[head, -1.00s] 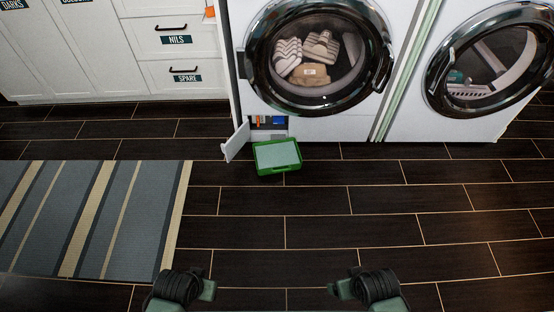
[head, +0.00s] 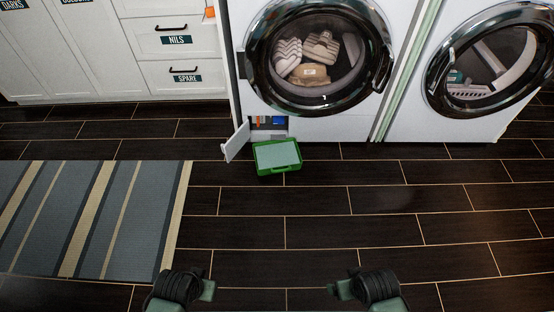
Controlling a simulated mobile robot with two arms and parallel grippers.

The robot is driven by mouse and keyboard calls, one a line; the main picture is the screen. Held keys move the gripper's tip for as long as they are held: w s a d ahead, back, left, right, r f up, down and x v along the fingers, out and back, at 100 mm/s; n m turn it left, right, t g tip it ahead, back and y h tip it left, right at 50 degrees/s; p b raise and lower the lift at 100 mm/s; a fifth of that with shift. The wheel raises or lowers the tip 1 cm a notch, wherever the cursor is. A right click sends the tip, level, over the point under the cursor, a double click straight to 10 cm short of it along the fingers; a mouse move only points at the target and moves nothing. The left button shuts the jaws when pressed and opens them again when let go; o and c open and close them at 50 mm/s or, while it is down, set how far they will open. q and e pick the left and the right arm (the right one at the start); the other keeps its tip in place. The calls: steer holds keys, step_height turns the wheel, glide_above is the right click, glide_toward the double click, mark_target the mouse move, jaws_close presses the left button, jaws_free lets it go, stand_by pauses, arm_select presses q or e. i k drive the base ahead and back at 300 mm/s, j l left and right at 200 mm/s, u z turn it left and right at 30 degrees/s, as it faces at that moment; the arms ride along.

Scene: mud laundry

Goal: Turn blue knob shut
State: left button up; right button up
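A small blue part (head: 279,121), which looks like the blue knob, shows inside the open compartment (head: 266,133) at the lower left of the left washer. An orange part (head: 258,120) sits to its left. The compartment's white flap (head: 237,142) stands open to the left. My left gripper (head: 209,290) and my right gripper (head: 333,290) are at the bottom of the head view, far from the knob, with nothing seen held. Their fingers are too small and dark to tell open from shut.
A green tray (head: 277,171) lies on the floor right before the compartment. The left washer (head: 345,128) holds shoes behind its round door. A second machine (head: 490,128) stands at right. A striped rug (head: 120,215) lies at left. The dark floor in the middle is clear.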

mark_target(277, 119)
steer(key=i+l, duration=0.3)
steer(key=i, duration=0.15)
steer(key=i+l, duration=0.25)
steer(key=i, duration=0.25)
